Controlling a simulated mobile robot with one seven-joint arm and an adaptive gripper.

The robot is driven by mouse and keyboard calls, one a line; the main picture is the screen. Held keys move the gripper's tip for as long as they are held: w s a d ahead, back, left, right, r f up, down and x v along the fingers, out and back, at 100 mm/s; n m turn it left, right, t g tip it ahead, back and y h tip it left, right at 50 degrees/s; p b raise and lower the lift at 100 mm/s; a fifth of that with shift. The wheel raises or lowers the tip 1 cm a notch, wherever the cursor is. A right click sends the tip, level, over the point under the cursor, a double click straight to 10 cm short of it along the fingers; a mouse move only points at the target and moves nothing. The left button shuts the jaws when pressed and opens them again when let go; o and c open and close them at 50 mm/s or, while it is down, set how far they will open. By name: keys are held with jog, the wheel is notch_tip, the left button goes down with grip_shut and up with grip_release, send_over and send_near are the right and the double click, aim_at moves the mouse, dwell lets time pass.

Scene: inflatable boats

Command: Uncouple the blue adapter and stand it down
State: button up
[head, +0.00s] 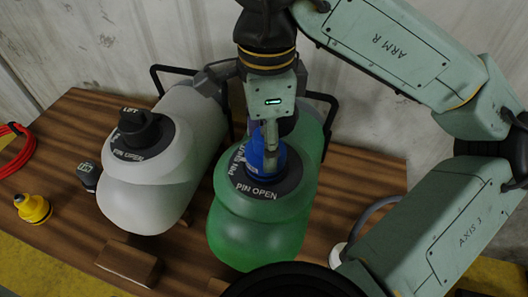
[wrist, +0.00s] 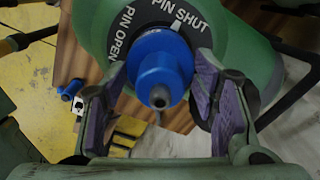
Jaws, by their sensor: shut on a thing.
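The blue adapter (head: 266,155) sits on the dark valve collar (head: 266,186) on top of the green boat tube (head: 222,235). In the wrist view the adapter (wrist: 160,62) faces me with its round metal nozzle. A pale mark on its rim is near the words PIN SHUT; PIN OPEN reads to the left. My gripper (head: 268,150) reaches down from above, its purple-padded fingers (wrist: 161,90) on both sides of the adapter, shut on it. The pad contact and the joint under the adapter are partly hidden.
A white tube (head: 145,205) with a black valve cap (head: 138,128) lies to the left. A yellow adapter (head: 33,208), a dark fitting (head: 88,177), a red hose (head: 14,148) and a wooden block (head: 128,262) are on the wooden table (head: 72,118). Bare wood shows at front left.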

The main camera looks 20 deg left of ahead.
jog(key=shift+n, duration=0.5)
jog(key=shift+r+p, duration=0.5)
jog(key=shift+r, duration=0.3)
dwell(0.4)
jog(key=shift+r+p, duration=1.55)
jog(key=shift+r, duration=0.6)
